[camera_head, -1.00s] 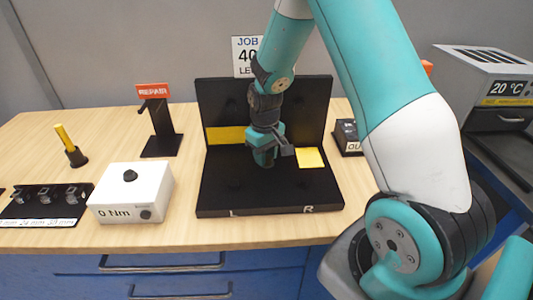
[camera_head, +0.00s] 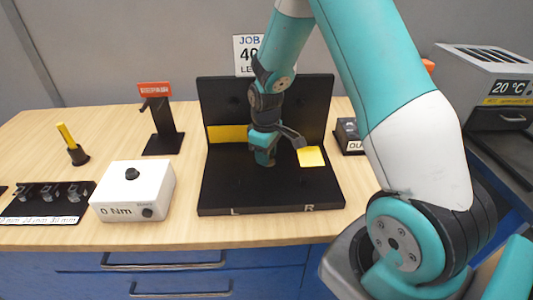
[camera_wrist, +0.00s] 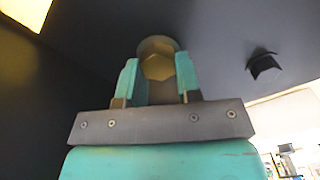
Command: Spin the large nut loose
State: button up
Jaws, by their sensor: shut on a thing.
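The large nut (camera_wrist: 157,62) is a brass-coloured hexagon in the wrist view, with a round grey-brown collar behind it. My gripper (camera_wrist: 157,80) has its two teal fingers on either side of the nut, shut on it. In the head view my gripper (camera_head: 264,160) points down at the black fixture (camera_head: 225,185), near the middle of its base. The nut is mostly hidden there behind the fingers.
A yellow pad (camera_head: 311,156) lies right of my gripper. A white torque box (camera_head: 133,195) reading 0 Nm, a socket rack (camera_head: 45,203), a yellow-handled tool (camera_head: 70,140) and a REPAIR stand (camera_head: 163,130) are left. A dark box (camera_head: 348,136) stands right.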

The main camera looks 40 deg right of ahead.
jog(key=shift+s+f, duration=0.15)
jog(key=shift+s, duration=0.05)
jog(key=o, duration=0.9)
jog(key=shift+w, duration=0.1)
jog(key=shift+r, duration=0.3)
notch_tip(320, 180, up, 17)
jog(key=shift+b, duration=0.6)
jog(key=s+a+r+y, duration=0.1)
jog(key=s+a, duration=0.6)
jog(key=s+a+r+n+y, duration=0.1)
jog(key=s+a, duration=0.6)
jog(key=s+a+r+y, duration=0.1)
jog(key=s+a+y, duration=0.1)
jog(key=s+a, duration=0.5)
jog(key=shift+s+a+n, duration=0.1)
jog(key=shift+a+n, duration=0.05)
jog(key=shift+n, duration=0.25)
